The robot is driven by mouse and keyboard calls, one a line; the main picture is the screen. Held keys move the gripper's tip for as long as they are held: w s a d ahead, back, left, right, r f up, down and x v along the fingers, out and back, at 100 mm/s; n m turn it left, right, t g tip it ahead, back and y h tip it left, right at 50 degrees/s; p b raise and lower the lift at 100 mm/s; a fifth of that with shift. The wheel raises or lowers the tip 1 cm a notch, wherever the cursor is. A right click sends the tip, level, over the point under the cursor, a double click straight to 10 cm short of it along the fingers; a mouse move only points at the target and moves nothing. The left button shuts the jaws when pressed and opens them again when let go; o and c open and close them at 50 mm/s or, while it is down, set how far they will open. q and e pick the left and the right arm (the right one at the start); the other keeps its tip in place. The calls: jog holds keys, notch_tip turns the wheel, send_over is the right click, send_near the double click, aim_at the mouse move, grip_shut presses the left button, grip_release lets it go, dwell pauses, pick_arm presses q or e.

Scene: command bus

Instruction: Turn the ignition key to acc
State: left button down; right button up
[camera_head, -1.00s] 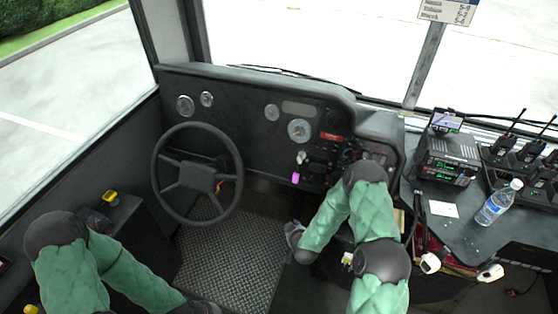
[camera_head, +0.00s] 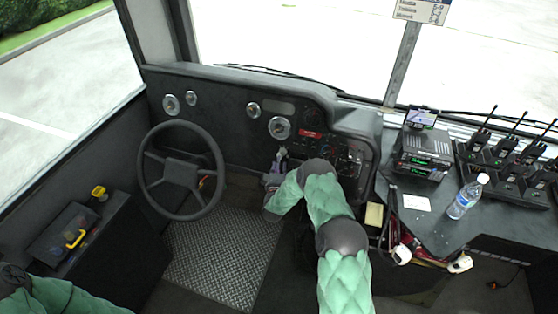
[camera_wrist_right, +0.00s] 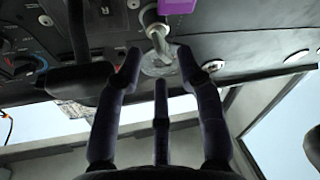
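The ignition key (camera_wrist_right: 155,30) shows in the right wrist view as a silver metal piece at the dashboard panel. A purple tag (camera_wrist_right: 177,6) is beside it at the top edge. My right gripper (camera_wrist_right: 157,54) is open, with its dark fingers spread on either side of the key's lower end and a third finger below; I cannot tell whether any finger touches it. In the head view my right gripper (camera_head: 276,164) is at the dashboard, right of the steering wheel, and largely covers the key area. My left gripper is out of view.
The steering wheel (camera_head: 181,171) stands left of my right gripper. Dashboard switches (camera_head: 345,160) lie close to the right. A side console (camera_head: 110,225) is at the left. A counter at the right holds a radio unit (camera_head: 425,150), walkie-talkies (camera_head: 505,160) and a bottle (camera_head: 467,197).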

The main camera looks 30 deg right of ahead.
jog(key=shift+b+x, duration=0.35)
jog(key=shift+x, duration=1.75)
grip_shut()
